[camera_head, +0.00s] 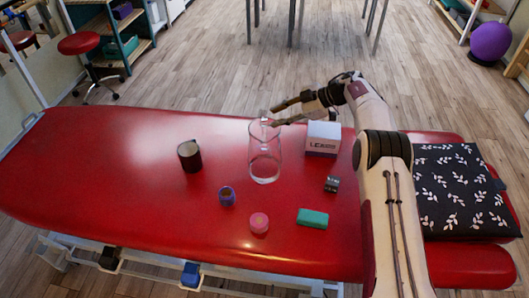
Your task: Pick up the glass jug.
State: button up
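The clear glass jug (264,160) stands upright on the red padded table (110,170), near its middle. My gripper (272,115) is at the jug's upper end, reaching in from the right. Its two dark fingers are spread apart, and a clear part at the jug's top shows near their tips. I cannot tell whether either finger touches the glass.
A white box (323,138) stands close right of the jug, under my gripper. A dark cup (189,155) stands to the left. A purple roll (227,196), pink roll (259,223), green block (313,218) and small dark box (331,184) lie in front. A patterned cushion (460,190) lies right.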

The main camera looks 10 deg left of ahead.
jog(key=shift+x, duration=1.65)
grip_shut()
jog(key=shift+w+r, duration=0.1)
jog(key=shift+r, duration=0.05)
